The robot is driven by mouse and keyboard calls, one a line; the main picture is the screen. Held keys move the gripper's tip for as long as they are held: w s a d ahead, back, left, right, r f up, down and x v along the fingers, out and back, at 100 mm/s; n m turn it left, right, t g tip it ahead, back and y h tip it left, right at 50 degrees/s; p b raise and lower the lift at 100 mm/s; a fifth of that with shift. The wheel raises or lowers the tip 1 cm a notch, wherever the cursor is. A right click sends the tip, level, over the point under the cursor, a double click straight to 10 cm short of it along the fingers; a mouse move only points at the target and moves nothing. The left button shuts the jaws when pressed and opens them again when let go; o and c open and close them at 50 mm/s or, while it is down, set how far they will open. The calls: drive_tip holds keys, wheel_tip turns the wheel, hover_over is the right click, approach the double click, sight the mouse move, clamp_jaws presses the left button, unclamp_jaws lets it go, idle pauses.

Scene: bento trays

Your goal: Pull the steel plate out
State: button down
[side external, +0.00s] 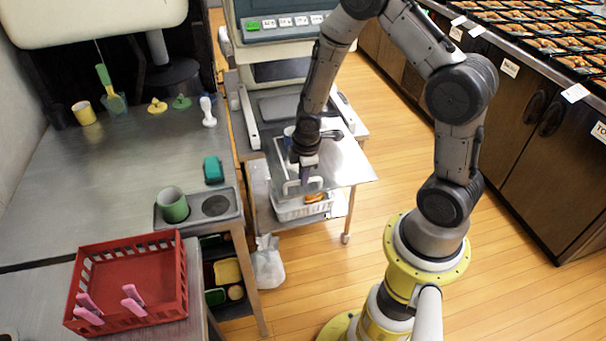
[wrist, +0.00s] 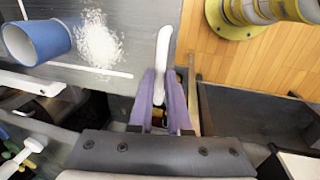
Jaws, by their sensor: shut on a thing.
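The steel plate (side external: 345,162) is a flat grey sheet that sticks out from under the machine in the side external view. In the wrist view its grey surface (wrist: 140,25) carries a blue cup (wrist: 38,42) lying on its side and a scattered white powder pile (wrist: 98,40). A white handle (side external: 292,188) is at its near edge. My gripper (side external: 305,178) points down at this handle. In the wrist view my purple fingers (wrist: 162,92) are shut on the white handle (wrist: 163,50), one on each side. The arm partly hides the plate in the side view.
A white basket (side external: 300,212) with orange food is below the plate. A counter on the left holds a green cup (side external: 173,205) and a red crate (side external: 130,280). A white bag (side external: 268,265) stands on the floor. Wooden floor (side external: 370,250) lies open in front.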

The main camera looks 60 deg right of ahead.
drive_tip(key=c, duration=0.9)
unclamp_jaws()
drive_tip(key=shift+o, duration=0.2)
drive_tip(key=shift+r, duration=0.1)
wheel_tip(320, 180, up, 13)
drive_tip(key=s+a, duration=0.2)
drive_tip(key=shift+r, duration=0.2)
drive_tip(key=shift+w, duration=0.1)
drive_tip(key=s+a+r+m+t, duration=0.1)
drive_tip(key=s+a+r+t, duration=0.1)
drive_tip(key=r, duration=0.4)
drive_tip(key=s+a+r+t, duration=0.1)
drive_tip(key=a+r+t, duration=0.1)
drive_tip(key=r, duration=0.4)
drive_tip(key=s+a+r+m+y, duration=0.1)
drive_tip(key=s+a+r+m, duration=0.1)
drive_tip(key=s+m, duration=0.6)
drive_tip(key=s+a, duration=0.1)
drive_tip(key=s, duration=0.3)
drive_tip(key=shift+s+a+r+y, duration=0.15)
drive_tip(key=shift+s+a+y, duration=0.15)
drive_tip(key=shift+a, duration=0.1)
